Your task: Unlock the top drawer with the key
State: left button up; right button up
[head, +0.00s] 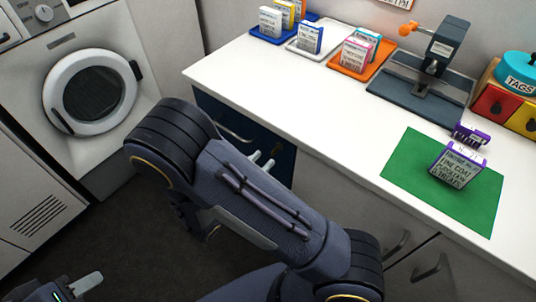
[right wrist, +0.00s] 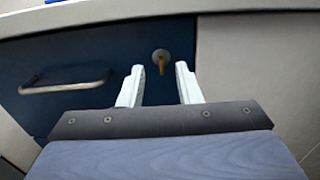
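The dark blue top drawer (right wrist: 95,62) fills the upper left of the right wrist view, with a metal bar handle (right wrist: 65,82). A brass-coloured key (right wrist: 161,64) stands in the round lock plate at the drawer's right side. My right gripper (right wrist: 159,80) is open, its two pale fingers pointing at the drawer on either side of the key, with clear gaps. In the head view the drawer (head: 215,112) is partly hidden by my right arm, and the right fingertips (head: 262,162) show before it. My left gripper (head: 88,283) is only partly in view at the bottom left.
A white counter (head: 300,105) overhangs the drawer and holds trays, a stand and a green mat (head: 410,160) with a labelled holder. Grey cabinet doors with handles (head: 430,268) are to the right. A washing machine (head: 85,85) stands left; dark floor (head: 125,225) lies between.

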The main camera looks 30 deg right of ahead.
aim_at(271, 152)
jog(key=shift+x, duration=1.8)
grip_shut()
